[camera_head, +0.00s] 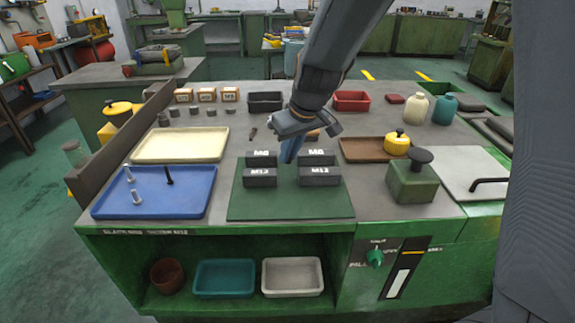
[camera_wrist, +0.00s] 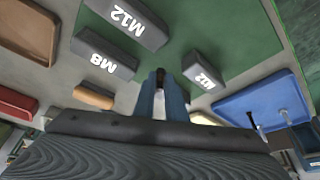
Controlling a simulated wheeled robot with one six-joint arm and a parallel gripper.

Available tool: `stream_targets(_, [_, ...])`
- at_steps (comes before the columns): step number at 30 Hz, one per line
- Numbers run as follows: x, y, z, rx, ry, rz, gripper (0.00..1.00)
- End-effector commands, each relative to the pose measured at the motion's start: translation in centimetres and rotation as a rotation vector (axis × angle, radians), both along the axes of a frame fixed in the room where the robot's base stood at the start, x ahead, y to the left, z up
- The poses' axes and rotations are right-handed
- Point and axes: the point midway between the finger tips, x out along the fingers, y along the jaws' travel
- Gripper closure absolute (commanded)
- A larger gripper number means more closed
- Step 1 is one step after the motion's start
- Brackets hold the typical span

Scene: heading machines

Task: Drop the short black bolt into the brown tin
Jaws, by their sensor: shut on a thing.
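My gripper (camera_head: 290,152) is above the dark green mat (camera_head: 250,205), among the black M8 and M12 blocks. In the wrist view its blue fingers (camera_wrist: 160,92) are shut on a small dark piece, which looks like the short black bolt (camera_wrist: 160,74); only its end shows. In the head view the fingers hide it. A round brown tin (camera_head: 167,276) stands on the lower shelf at the left, well below and away from my gripper.
A teal tray (camera_head: 225,278) and a white tray (camera_head: 291,276) share the lower shelf. On the bench are a cream tray (camera_head: 180,145), a brown tray (camera_head: 360,150), a green box with a black knob (camera_head: 413,178) and a yellow pot (camera_head: 396,143). The mat's front is clear.

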Motion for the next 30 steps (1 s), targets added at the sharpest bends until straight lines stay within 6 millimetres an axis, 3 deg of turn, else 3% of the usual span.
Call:
stream_targets(9, [-0.1,0.1,-3.7,-0.001,0.002,0.001,1.00])
stream_targets(22, [0.0,0.1,-4.3,0.000,0.000,0.001,1.00])
stream_targets(23, [0.0,0.1,-4.3,0.000,0.000,0.001,0.87])
stream_targets(26, [0.0,0.1,-4.2,0.000,0.000,0.001,0.70])
stream_targets(30, [0.0,0.1,-4.2,0.000,0.000,0.001,0.70])
